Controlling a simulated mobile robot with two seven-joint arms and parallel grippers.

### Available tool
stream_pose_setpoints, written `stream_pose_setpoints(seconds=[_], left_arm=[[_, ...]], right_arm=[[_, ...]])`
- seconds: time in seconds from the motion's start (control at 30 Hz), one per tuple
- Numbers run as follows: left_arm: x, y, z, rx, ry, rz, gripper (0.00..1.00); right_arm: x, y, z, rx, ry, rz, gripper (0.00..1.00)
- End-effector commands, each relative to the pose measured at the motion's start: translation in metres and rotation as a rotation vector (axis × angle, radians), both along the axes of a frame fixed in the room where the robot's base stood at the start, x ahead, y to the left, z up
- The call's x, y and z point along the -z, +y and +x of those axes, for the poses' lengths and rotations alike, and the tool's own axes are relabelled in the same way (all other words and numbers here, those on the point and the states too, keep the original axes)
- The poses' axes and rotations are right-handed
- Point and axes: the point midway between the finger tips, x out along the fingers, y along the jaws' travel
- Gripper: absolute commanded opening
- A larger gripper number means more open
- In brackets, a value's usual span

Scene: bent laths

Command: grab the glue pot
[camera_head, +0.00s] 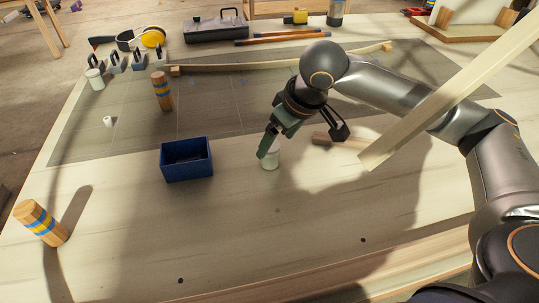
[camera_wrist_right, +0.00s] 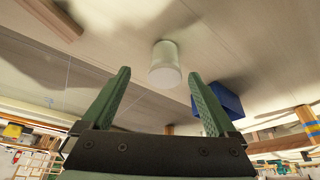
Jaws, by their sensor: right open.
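A small pale, whitish pot, which looks like the glue pot (camera_head: 270,161), stands upright on the table right of the blue box. My right gripper (camera_head: 302,142) is open above and beside it, and one finger partly covers the pot in the head view. In the right wrist view the pot (camera_wrist_right: 164,66) shows just beyond the fingertips, roughly centred between the open green fingers (camera_wrist_right: 158,74). Nothing is between the fingers that I can make out. Whether a finger touches the pot I cannot tell. My left gripper is not in view.
The blue box (camera_head: 187,160) stands close left of the pot. A wooden block (camera_head: 326,139) lies right of it. A pale lath (camera_head: 450,85) slants across the right. The table front is mostly clear.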

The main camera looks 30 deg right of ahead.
Motion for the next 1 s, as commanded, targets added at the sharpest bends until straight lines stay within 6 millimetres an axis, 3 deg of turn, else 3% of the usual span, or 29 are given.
stream_pose_setpoints(seconds=[0.33, 0.67, 1.0], left_arm=[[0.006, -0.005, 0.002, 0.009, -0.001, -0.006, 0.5], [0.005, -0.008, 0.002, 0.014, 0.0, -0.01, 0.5], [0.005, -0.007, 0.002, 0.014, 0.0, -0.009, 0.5]], right_arm=[[0.044, 0.011, 0.012, -0.001, 0.003, 0.0, 0.93], [0.049, 0.012, 0.014, -0.002, 0.001, -0.001, 0.92], [0.048, 0.012, 0.014, -0.002, 0.0, 0.0, 0.54]])
